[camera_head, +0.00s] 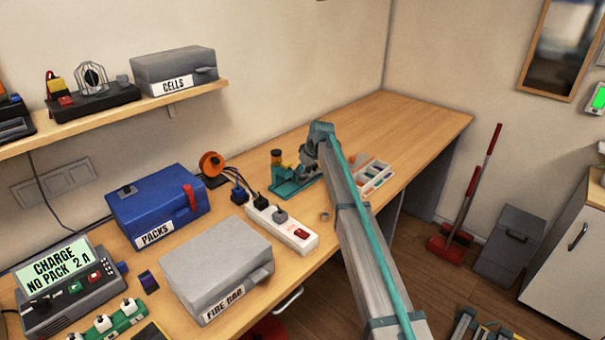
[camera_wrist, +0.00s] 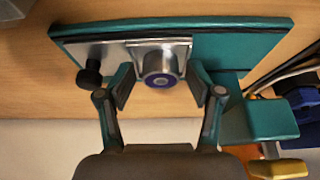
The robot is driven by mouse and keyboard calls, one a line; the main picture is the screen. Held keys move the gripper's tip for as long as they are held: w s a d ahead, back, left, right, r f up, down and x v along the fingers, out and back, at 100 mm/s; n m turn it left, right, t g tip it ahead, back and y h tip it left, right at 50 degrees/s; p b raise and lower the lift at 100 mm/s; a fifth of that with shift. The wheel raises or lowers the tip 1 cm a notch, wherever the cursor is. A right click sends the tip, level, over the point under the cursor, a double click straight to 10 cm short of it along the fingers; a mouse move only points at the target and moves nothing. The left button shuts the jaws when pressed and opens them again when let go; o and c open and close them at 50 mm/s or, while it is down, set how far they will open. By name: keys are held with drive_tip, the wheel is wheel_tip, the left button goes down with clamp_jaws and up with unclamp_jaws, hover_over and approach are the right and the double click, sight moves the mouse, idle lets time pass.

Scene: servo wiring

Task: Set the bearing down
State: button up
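In the wrist view a round silver part with a blue-purple centre, which looks like the bearing (camera_wrist: 161,68), sits at a metal block on the teal fixture (camera_wrist: 240,52). My gripper (camera_wrist: 161,76) has one finger on each side of it, with narrow gaps showing, so it looks open around the part. In the head view my gripper (camera_head: 309,156) is at the teal fixture (camera_head: 292,184) on the bench. The bearing is hidden there by my gripper and arm.
A compartment tray (camera_head: 374,178) stands just right of the fixture. A white power strip (camera_head: 283,228) with plugs and a small ring (camera_head: 324,216) lie in front. Blue (camera_head: 157,207) and grey (camera_head: 215,268) boxes stand left. The bench's far right end is clear.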

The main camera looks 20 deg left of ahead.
drive_tip(key=b+v, duration=0.2)
drive_tip(key=v, duration=1)
drive_tip(key=shift+r+b, duration=0.3)
drive_tip(key=shift+a, duration=0.1)
